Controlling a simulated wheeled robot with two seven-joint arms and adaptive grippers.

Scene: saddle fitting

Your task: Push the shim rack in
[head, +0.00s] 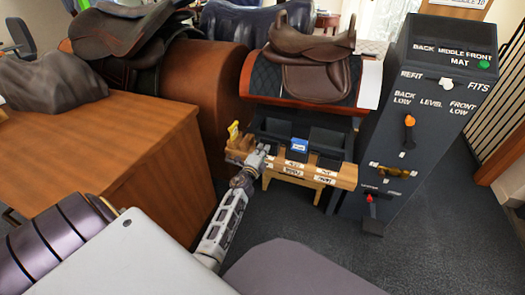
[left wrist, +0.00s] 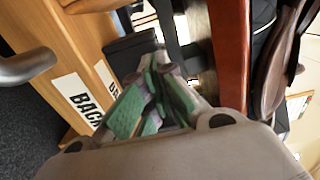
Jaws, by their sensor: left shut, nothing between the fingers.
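The shim rack (head: 346,174) is a light wooden rack with white labels on its front, standing low below the saddle stand. Dark open bins (head: 325,141) and a blue labelled piece (head: 299,145) sit at its top. My left gripper (head: 262,152) is shut and empty at the rack's left end; contact is unclear in the head view. In the left wrist view the green-padded fingers (left wrist: 150,98) are together, close to the wooden face with its BACK label (left wrist: 77,97). My right gripper is not in view.
A dark control cabinet (head: 425,110) with levers and a green light stands right of the rack. A brown saddle (head: 310,62) rests on the stand behind. A wooden desk (head: 110,140) fills the left. Grey carpet (head: 430,240) is open at front right.

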